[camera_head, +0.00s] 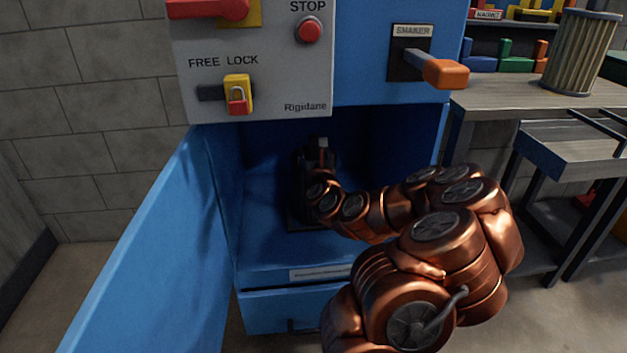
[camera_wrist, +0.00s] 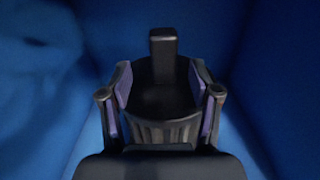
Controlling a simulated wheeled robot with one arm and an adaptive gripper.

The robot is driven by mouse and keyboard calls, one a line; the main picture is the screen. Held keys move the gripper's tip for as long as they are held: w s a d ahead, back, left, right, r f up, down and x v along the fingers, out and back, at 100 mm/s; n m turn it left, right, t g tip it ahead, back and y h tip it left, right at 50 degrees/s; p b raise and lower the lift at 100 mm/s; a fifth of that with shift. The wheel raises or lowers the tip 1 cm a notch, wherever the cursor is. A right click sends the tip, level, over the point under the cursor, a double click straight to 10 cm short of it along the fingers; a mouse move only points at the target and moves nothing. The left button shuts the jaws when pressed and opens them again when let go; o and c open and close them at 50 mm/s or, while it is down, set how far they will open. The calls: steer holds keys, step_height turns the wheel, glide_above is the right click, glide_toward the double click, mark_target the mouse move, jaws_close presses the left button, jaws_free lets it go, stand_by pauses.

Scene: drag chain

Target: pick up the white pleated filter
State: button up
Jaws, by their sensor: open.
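The pleated filter (camera_head: 580,52) is a pale, tan-looking cylinder with vertical folds and a darker rim. It stands upright on the workbench at the upper right of the head view, well to the right of my gripper. My gripper (camera_head: 321,158) is inside the open blue cabinet. In the wrist view my gripper (camera_wrist: 160,88) is open, with its purple-padded fingers spread on either side of a dark, round, ribbed object (camera_wrist: 165,132). Whether the pads touch that object cannot be told. The pleated filter is not in the wrist view.
The blue cabinet (camera_head: 262,262) has its door (camera_head: 150,250) swung open at the left. Cabinet walls close in around my gripper. An orange-handled shaker lever (camera_head: 445,73) juts out at the right. The workbench (camera_head: 500,97) and a lower side table (camera_head: 572,150) stand right.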

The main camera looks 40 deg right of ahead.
mark_target(315, 149)
steer(key=shift+w+d+f, duration=0.15)
steer(key=shift+w+d, duration=0.2)
steer(key=shift+d, duration=0.05)
steer(key=b+x, duration=0.1)
steer(key=x, duration=0.1)
steer(key=shift+w+d+f, duration=0.1)
steer(key=shift+d, duration=0.2)
steer(key=shift+x, duration=0.85)
steer(key=shift+c, duration=0.4)
jaws_close()
